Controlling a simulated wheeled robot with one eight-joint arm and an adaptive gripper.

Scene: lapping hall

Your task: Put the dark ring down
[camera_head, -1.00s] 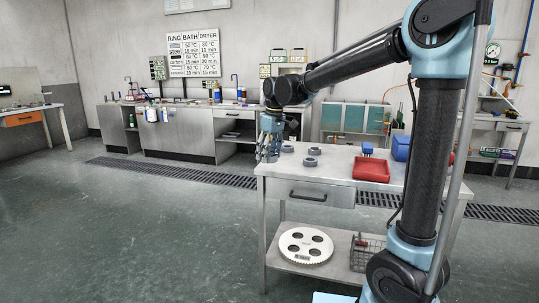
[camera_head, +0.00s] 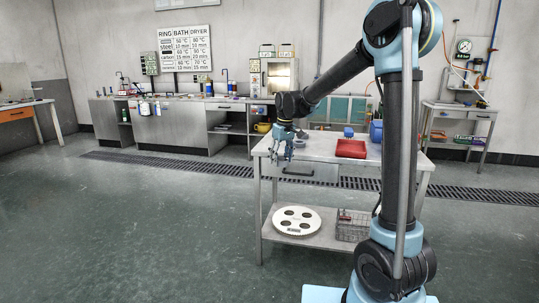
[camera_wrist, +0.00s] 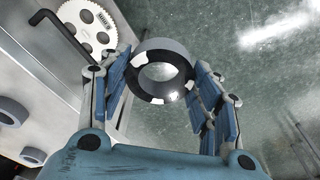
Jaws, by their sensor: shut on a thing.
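The dark ring (camera_wrist: 165,45) sits between the two blue fingers of my gripper (camera_wrist: 163,75) in the wrist view. The fingers are shut on it from both sides, and its open hole shows the green floor beyond. In the head view my gripper (camera_head: 283,150) is at the front left corner of the steel table (camera_head: 318,153); the ring cannot be made out there. In the wrist view the ring hangs over the floor, off the table's edge. More grey rings (camera_wrist: 33,155) lie on the tabletop at left, apart from my gripper.
A red tray (camera_head: 351,149) and a small blue object (camera_head: 348,132) are on the table's right side. A drawer handle (camera_wrist: 66,38) sticks out from the table front. A white toothed disc (camera_head: 297,221) and a wire basket (camera_head: 352,226) are on the lower shelf. Floor at left is clear.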

